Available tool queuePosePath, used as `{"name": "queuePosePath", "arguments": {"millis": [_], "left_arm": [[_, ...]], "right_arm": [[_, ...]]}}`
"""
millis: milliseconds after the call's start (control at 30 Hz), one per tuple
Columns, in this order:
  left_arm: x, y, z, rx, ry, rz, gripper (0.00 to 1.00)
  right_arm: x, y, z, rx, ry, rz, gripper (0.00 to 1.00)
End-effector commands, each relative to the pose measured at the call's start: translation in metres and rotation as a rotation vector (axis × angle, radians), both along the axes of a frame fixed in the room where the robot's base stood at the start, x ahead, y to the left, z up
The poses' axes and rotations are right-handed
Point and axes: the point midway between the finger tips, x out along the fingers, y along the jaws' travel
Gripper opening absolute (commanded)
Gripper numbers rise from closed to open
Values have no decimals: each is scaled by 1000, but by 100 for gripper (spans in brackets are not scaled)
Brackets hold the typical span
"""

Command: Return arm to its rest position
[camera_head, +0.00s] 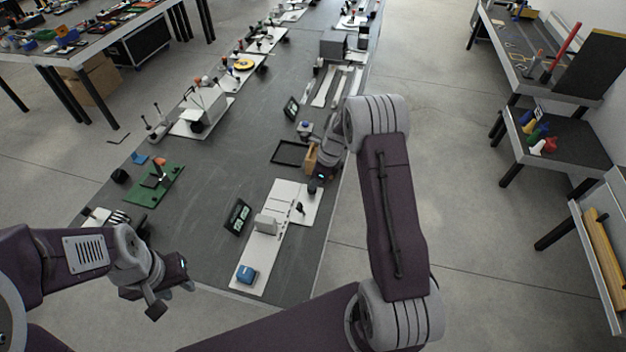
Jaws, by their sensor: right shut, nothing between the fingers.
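My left gripper (172,298) hangs at the lower left, in front of the table's near edge. Its two fingers look spread apart with nothing between them. My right arm rises from the bottom, bends at the upper middle and reaches down over the table's right side. My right gripper (314,187) is small and dark at the end of that arm, low above the white board. It is shut with nothing in it. Its fingertips are hard to make out against the things behind.
The long grey table (190,240) carries a white board (253,265) with a blue block (247,273), a black tray (289,153), a tan block (311,158) and a green board (155,186). Open floor (480,230) lies to the right, before the side tables (560,150).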

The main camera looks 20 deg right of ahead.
Motion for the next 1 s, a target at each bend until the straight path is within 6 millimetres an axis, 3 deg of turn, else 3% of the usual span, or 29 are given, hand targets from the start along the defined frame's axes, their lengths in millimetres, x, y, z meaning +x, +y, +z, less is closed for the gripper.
{"name": "queuePosePath", "arguments": {"millis": [267, 367, 400, 467, 567, 600, 700, 800, 900, 1000], "left_arm": [[0, 0, -4, 0, 0, 0, 36], [0, 0, -13, 0, 0, 0, 36], [0, 0, -18, 0, 0, 0, 36], [0, 0, -25, 0, 0, 0, 36], [0, 0, -36, 0, 0, 0, 36], [0, 0, -39, 0, 0, 0, 36], [0, 0, -44, 0, 0, 0, 36], [0, 0, -43, 0, 0, 0, 36], [0, 0, -42, 0, 0, 0, 36], [0, 0, -42, 0, 0, 0, 36]], "right_arm": [[4, 6, 1, -3, -12, 14, 0], [19, 22, 34, -19, -90, 56, 0], [14, 34, 50, -28, -113, 87, 0], [-5, 51, 69, -54, -135, 154, 0], [-57, 70, 85, -151, -175, 440, 0], [-84, 74, 87, -202, -192, 607, 0], [-150, 74, 79, -324, -213, 1089, 0], [-201, 65, 65, -384, -203, 1516, 0], [-231, 58, 50, -386, -187, 1849, 0], [-231, 55, 48, -410, -213, 2054, 0]]}}
